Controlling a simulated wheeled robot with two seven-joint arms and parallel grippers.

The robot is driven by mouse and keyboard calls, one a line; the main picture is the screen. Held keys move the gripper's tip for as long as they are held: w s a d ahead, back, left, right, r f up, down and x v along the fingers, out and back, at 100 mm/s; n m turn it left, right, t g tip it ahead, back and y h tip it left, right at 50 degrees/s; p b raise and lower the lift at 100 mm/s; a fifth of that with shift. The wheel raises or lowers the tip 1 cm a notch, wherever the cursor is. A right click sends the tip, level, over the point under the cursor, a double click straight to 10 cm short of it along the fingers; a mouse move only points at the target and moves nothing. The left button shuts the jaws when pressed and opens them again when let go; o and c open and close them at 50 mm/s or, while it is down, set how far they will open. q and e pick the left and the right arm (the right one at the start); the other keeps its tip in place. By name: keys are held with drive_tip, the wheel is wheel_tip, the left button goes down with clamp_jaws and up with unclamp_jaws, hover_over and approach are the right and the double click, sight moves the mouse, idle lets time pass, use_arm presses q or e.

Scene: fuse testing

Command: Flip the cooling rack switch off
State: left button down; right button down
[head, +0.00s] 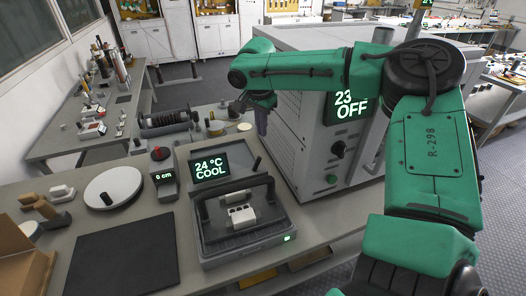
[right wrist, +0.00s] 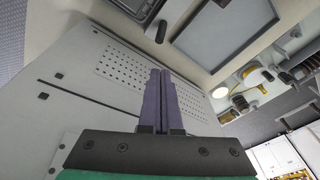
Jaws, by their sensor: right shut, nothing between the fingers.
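The cooling rack (head: 272,231) stands on the table in the head view, a grey tray with a dark handle bar and white blocks (head: 241,216) inside. A small green light glows on its front corner. Its display (head: 211,168) reads 24 °C COOL. A small dark lever (head: 256,165) stands upright just right of the display; I cannot tell for sure that it is the rack's switch. My right gripper (head: 262,128) points down behind the lever, beside the oven, apart from both rack and lever. In the right wrist view its fingers (right wrist: 161,72) are shut and empty. My left gripper is not in view.
The large grey oven (head: 284,105) is close to my right gripper; its screen reads 23 OFF. A round white disc (head: 113,188), a 0 cm gauge (head: 164,177) and a black mat (head: 122,262) lie left of the rack. Spools stand behind.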

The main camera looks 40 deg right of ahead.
drive_tip(key=p, duration=0.2)
approach(257, 164)
drive_tip(key=d+f, duration=0.1)
drive_tip(key=f, duration=0.1)
drive_tip(key=w+d+f, duration=0.1)
drive_tip(key=d+f, duration=0.2)
drive_tip(key=f, duration=0.1)
drive_tip(key=shift+w+d, duration=0.4)
drive_tip(key=shift+s+r, duration=0.1)
